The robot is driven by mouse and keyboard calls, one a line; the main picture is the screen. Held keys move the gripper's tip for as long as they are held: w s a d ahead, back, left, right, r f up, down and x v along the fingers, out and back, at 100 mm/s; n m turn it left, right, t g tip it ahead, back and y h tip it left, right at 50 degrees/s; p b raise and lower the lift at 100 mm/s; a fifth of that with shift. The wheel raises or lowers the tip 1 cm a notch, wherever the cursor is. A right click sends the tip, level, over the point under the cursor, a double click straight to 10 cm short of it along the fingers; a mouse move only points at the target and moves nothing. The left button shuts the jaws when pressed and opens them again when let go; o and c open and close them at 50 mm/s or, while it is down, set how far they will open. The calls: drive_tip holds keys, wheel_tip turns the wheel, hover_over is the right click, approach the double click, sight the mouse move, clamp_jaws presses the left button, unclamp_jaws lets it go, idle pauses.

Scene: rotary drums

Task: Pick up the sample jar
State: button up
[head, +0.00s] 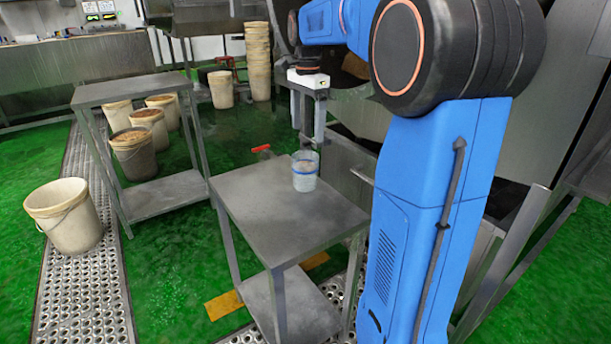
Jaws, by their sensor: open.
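The sample jar (304,176) is a small, clear-looking jar with a bluish tint. It stands upright on the grey metal table (262,213), near the table's back right edge. My gripper (311,145) hangs down just above and behind the jar in the picture, with its two fingers apart. The fingertips end close to the jar's rim, and I cannot tell whether they touch it or are further back. Nothing shows between the fingers.
A red-handled thing (261,149) shows just behind the table. A second metal table (137,87) stands to the left, with several buckets behind it. Large metal machinery (350,160) stands close behind my gripper.

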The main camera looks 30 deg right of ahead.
approach(305, 175)
drive_tip(key=w+f, duration=0.1)
drive_tip(key=f, duration=0.1)
drive_tip(key=w+d+f, duration=0.1)
drive_tip(key=f, duration=0.1)
drive_tip(key=d+f, duration=0.1)
drive_tip(key=f, duration=0.2)
drive_tip(key=shift+w+d, duration=0.2)
drive_tip(key=shift+w, duration=0.2)
drive_tip(key=shift+w+a+f, duration=0.1)
drive_tip(key=shift+w+f, duration=0.05)
drive_tip(key=shift+f, duration=1.25)
drive_tip(key=shift+w+f, duration=0.1)
drive_tip(key=shift+f, duration=1.25)
drive_tip(key=c, duration=1.5)
